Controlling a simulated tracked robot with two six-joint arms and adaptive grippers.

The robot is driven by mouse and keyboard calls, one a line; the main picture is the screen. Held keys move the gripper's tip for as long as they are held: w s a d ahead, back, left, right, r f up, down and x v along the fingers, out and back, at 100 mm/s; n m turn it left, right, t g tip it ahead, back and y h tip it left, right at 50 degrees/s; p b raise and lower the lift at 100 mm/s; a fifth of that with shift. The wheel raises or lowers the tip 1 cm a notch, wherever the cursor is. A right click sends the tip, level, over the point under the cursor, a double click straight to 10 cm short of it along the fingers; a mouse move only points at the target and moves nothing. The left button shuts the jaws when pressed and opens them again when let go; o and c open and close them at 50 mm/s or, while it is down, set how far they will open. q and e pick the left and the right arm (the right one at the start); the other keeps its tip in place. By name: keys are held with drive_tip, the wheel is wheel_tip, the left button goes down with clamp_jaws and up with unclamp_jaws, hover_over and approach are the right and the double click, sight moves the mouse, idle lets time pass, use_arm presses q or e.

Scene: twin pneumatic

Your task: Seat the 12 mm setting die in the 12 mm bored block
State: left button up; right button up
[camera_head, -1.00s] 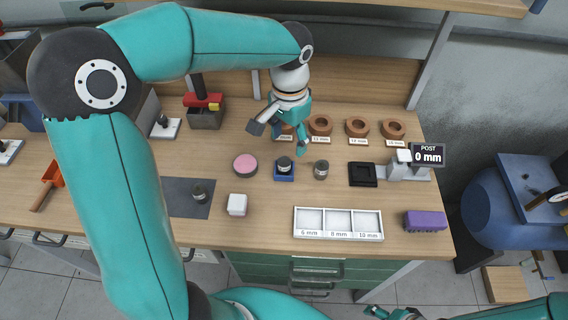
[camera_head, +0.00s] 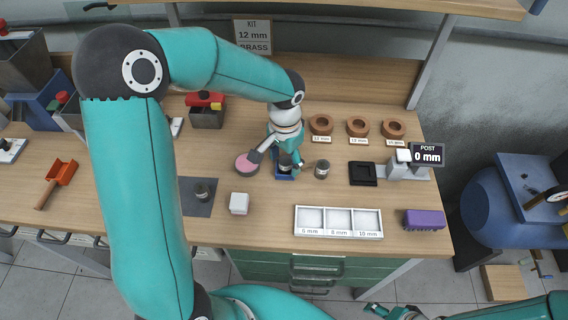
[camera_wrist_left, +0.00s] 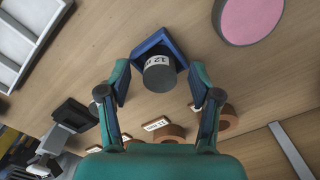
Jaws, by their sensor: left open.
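A dark grey cylinder (camera_wrist_left: 159,74) with a white label starting "12" stands at a blue square holder (camera_wrist_left: 150,45) in the left wrist view; it looks like the setting die. In the head view the blue holder (camera_head: 285,178) lies under my left gripper (camera_head: 279,166). That gripper is open, with its fingers (camera_wrist_left: 160,82) on either side of the cylinder and a gap visible. Brown bored blocks (camera_head: 321,124) stand in a row behind, with small size labels that are hard to read. A part of my right gripper (camera_head: 378,311) shows at the bottom edge; its jaws are unclear.
A pink round pad (camera_head: 246,164) lies left of the holder, and another metal cylinder (camera_head: 322,169) stands right of it. A black square tray (camera_head: 362,173), a gauge post (camera_head: 403,164), a white three-part tray (camera_head: 338,235) and a white cube (camera_head: 239,203) stand around.

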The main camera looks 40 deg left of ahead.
use_arm(q)
clamp_jaws()
drive_tip(key=shift+r, duration=0.2)
